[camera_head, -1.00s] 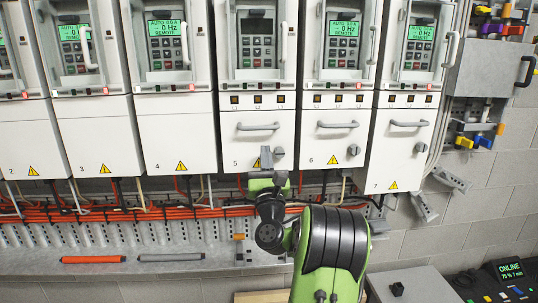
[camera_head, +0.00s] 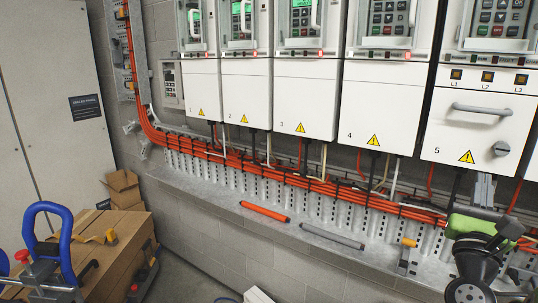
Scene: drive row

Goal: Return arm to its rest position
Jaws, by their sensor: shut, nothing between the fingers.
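My arm, green and black, shows at the lower right of the head view, bent in front of the cable trough below drive 5 (camera_head: 470,125). My gripper (camera_head: 484,188) is the small grey piece above the green wrist, beneath the drive's lower edge. Its fingers are close together with nothing seen between them. The rest of my arm is cut off by the picture's right and bottom edges.
Drives 1 to 4 (camera_head: 380,105) hang along the wall above orange cables (camera_head: 330,187). An orange pen-like tool (camera_head: 265,212) and a grey one (camera_head: 332,236) lie on the ledge (camera_head: 215,190). Cardboard boxes (camera_head: 110,235) and a blue-handled tool (camera_head: 62,235) stand lower left.

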